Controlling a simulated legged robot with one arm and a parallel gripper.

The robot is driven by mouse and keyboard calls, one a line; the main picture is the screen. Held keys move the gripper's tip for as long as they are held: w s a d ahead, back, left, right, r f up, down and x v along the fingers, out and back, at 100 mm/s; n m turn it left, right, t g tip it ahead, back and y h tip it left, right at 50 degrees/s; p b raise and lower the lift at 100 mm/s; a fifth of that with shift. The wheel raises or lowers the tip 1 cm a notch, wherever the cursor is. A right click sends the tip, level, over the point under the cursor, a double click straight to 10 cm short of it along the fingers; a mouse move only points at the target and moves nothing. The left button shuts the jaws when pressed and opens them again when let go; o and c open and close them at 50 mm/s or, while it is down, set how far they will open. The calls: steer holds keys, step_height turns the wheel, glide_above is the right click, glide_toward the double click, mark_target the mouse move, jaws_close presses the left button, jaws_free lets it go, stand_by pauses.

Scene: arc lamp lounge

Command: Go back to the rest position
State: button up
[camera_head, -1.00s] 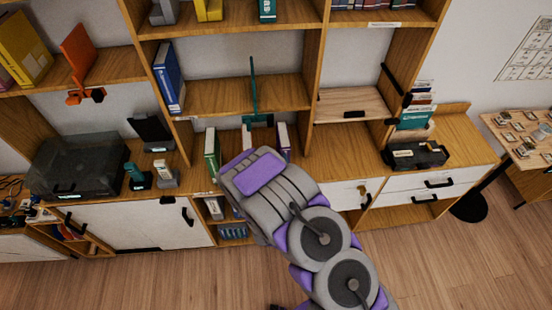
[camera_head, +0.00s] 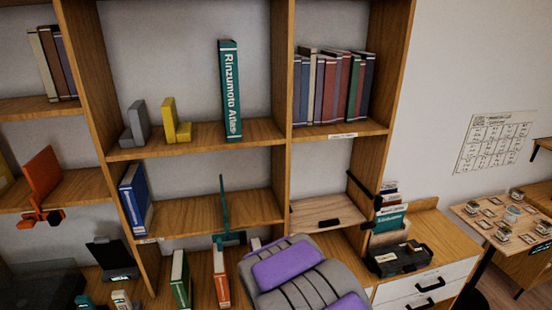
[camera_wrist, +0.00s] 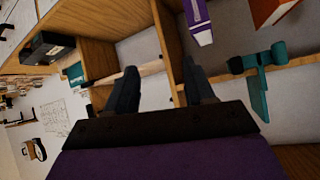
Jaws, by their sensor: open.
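My arm (camera_head: 305,275), grey with purple panels, reaches up from the bottom of the head view, in front of the bookcase (camera_head: 288,90). It hides my gripper's jaws there. In the wrist view my gripper (camera_wrist: 160,90) has its two dark fingers well apart, with nothing held between them. Beyond the fingers are shelf boards and uprights. A purple book (camera_wrist: 199,20) is at the top, just past the right finger. A teal bookend (camera_wrist: 257,80) is right of the fingers, and an orange book (camera_wrist: 272,10) is at the upper right corner.
A green book (camera_head: 180,280) and the orange book (camera_head: 220,275) stand on the counter left of my arm. The teal bookend (camera_head: 224,208) is on the shelf edge above. A black tray (camera_head: 398,257) sits at right. The teal Rinzumolo Atlas (camera_head: 230,90) stands on an upper shelf.

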steer(key=s+d+r+g+b, duration=0.2)
steer(key=s+d+g+b, duration=0.1)
steer(key=s, duration=1)
steer(key=s+d+r+n+g+b, duration=0.1)
steer(key=s+d+r+g+b, duration=0.2)
steer(key=s, duration=1)
steer(key=s+d+r+g+b, duration=0.3)
steer(key=s+d+g, duration=0.2)
steer(key=s, duration=0.8)
steer(key=shift+s+d+r+n+g, duration=0.3)
steer(key=shift+s+d+g, duration=0.1)
steer(key=shift+g, duration=0.3)
